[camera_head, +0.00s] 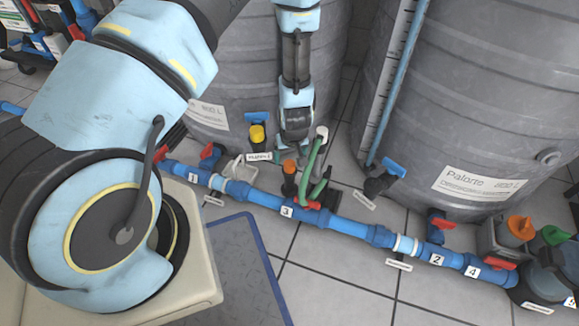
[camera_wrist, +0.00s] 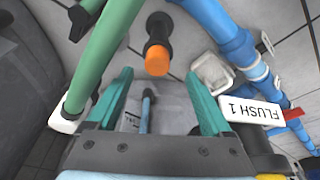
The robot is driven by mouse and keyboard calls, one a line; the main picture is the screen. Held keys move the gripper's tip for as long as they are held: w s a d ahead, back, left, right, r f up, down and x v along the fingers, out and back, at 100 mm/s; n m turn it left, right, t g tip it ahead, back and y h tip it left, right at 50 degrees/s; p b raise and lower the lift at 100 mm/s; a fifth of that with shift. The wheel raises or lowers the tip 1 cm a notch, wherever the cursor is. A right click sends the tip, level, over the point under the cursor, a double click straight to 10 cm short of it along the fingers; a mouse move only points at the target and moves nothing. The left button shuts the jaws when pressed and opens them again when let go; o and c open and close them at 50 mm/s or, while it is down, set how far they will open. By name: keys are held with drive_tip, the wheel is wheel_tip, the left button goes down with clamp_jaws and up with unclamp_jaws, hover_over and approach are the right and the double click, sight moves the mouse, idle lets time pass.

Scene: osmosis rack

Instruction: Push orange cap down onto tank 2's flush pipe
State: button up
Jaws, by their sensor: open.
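An orange cap (camera_head: 290,167) sits at the top of a short dark upright pipe (camera_head: 289,185) beside the blue pipe run. In the wrist view the orange cap (camera_wrist: 157,62) is just beyond my fingertips, roughly centred between them. The dark pipe (camera_wrist: 158,28) shows behind it. My gripper (camera_wrist: 160,78) is open, with its two teal fingers spread and nothing between them. In the head view my wrist hangs above and slightly left of the green hose; the fingers are hard to make out. I cannot tell how far the cap is seated.
A green hose (camera_head: 312,155) with a white end stands close beside the cap and runs near my finger in the wrist view (camera_wrist: 100,50). A "FLUSH 1" label (camera_wrist: 250,109) and a yellow cap (camera_head: 257,136) are close by. Grey tanks (camera_head: 465,90) stand behind.

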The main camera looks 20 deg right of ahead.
sight(290, 163)
drive_tip(key=b+x, duration=0.2)
drive_tip(key=x, duration=0.3)
drive_tip(key=shift+d+f+b, duration=0.15)
drive_tip(key=shift+d+b, duration=0.1)
drive_tip(key=shift+b, duration=0.15)
drive_tip(key=shift+w, duration=0.1)
clamp_jaws()
idle(0.4)
